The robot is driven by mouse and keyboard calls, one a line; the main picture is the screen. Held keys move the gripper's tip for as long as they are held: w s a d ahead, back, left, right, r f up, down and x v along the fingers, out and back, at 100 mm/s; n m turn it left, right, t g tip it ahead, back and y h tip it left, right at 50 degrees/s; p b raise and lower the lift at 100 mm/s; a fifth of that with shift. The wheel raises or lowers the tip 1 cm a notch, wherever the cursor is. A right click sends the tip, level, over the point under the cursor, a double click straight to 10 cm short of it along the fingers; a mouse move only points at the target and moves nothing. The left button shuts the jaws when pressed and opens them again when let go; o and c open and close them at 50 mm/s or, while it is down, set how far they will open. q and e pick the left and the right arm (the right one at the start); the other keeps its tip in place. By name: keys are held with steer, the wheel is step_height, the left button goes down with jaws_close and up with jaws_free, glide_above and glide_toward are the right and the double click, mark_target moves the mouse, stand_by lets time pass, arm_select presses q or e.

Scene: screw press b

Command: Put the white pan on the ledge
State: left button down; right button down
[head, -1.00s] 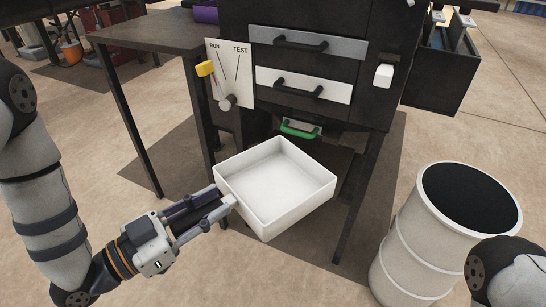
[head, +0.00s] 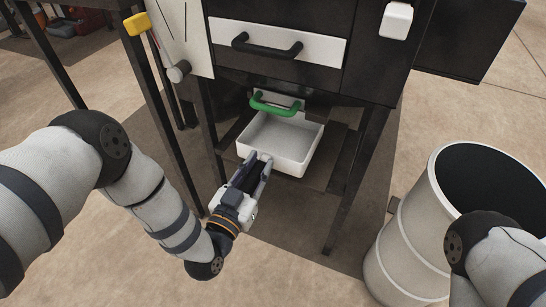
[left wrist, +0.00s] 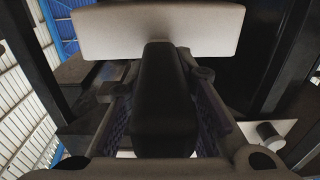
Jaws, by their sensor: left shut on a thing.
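The white pan (head: 296,157) is a shallow, open, empty square tray. In the head view it is under the machine, below the green handle (head: 276,104), over the dark ledge (head: 336,158) between the legs. Whether it rests on the ledge or hovers just above it, I cannot tell. In the left wrist view the pan's pale wall (left wrist: 160,30) spans the top, beyond the fingers. My right gripper is out of view; only part of my right arm shows at lower right.
A white drawer front with a black handle (head: 267,46) is above the pan. The machine's dark front leg (head: 357,180) stands to the pan's right. A white barrel (head: 412,235) stands at right.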

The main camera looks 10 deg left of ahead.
mark_target(267, 155)
arm_select(q)
steer(key=x, duration=0.3)
steer(key=b+x, duration=0.1)
steer(key=x, duration=0.2)
steer(key=shift+w+f, duration=0.1)
steer(key=shift+f, duration=0.1)
steer(key=shift+w+f+b, duration=0.15)
steer(key=shift+f+b, duration=0.05)
steer(key=shift+b, duration=0.15)
steer(key=shift+f+b, duration=0.6)
steer(key=shift+f, duration=1)
steer(key=c, duration=1.4)
jaws_free()
steer(key=shift+o, duration=0.2)
steer(key=shift+r, duration=0.1)
